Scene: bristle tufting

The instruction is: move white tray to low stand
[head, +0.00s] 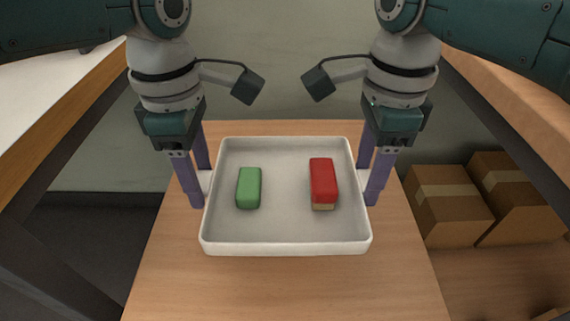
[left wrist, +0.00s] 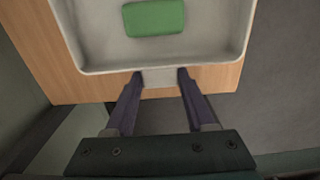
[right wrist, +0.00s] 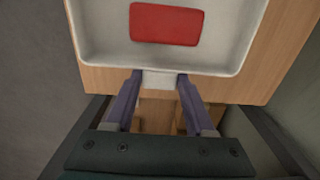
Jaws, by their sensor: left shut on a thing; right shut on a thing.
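The white tray (head: 285,230) is level over the low wooden stand (head: 285,285) in the head view; I cannot tell whether it touches the top. It holds a green block (head: 248,188) on the left and a red block with a tan base (head: 323,183) on the right. My left gripper (head: 203,191) is shut on the tray's left handle (left wrist: 158,78). My right gripper (head: 370,190) is shut on the tray's right handle (right wrist: 160,80). The green block also shows in the left wrist view (left wrist: 153,18), the red one in the right wrist view (right wrist: 166,24).
Cardboard boxes (head: 450,205) sit at the right beyond the stand. A white-topped table (head: 50,100) is at the left and a wooden surface (head: 520,110) at the upper right. A grey-green wall (head: 285,85) is behind. The stand's front part is clear.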

